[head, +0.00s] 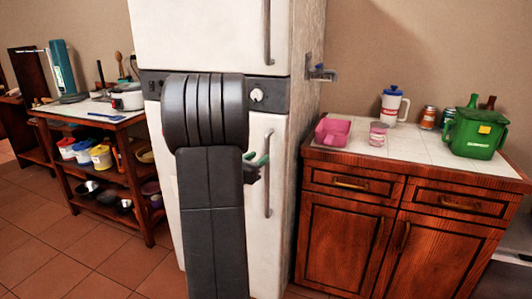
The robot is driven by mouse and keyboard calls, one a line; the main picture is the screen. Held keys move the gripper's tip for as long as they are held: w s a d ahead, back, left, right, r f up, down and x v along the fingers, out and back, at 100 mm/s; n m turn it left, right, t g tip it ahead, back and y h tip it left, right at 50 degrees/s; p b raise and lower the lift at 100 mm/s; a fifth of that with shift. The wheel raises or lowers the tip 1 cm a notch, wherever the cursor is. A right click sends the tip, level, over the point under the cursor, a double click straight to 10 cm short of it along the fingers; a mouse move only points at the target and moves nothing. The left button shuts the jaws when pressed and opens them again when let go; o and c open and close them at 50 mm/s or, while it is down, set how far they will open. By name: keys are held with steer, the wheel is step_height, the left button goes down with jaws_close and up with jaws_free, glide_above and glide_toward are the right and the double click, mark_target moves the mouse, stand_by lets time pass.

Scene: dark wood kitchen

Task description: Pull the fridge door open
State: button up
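The white fridge (280,225) stands in the middle of the head view. Its upper door (200,35) has a long vertical handle (267,32) at the right edge. Its lower door (262,130) has a similar handle (268,185). Both doors look shut. My arm covers much of the lower door. My gripper (259,162) shows only in part past the right side of my arm, with green fingertips close to the lower handle. I cannot tell whether it touches the handle or how wide its fingers stand.
A wooden cabinet (345,245) stands close on the fridge's right, with a pink container (332,132), a white jug (393,105) and a green bin (475,135) on top. A wooden shelf table (130,185) stands on the left. Tiled floor (60,245) is clear at front left.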

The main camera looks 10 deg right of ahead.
mark_target(266, 152)
steer(key=x, duration=0.6)
steer(key=shift+w+d, duration=0.1)
steer(key=shift+d, duration=0.05)
steer(key=shift+c, duration=0.2)
jaws_close()
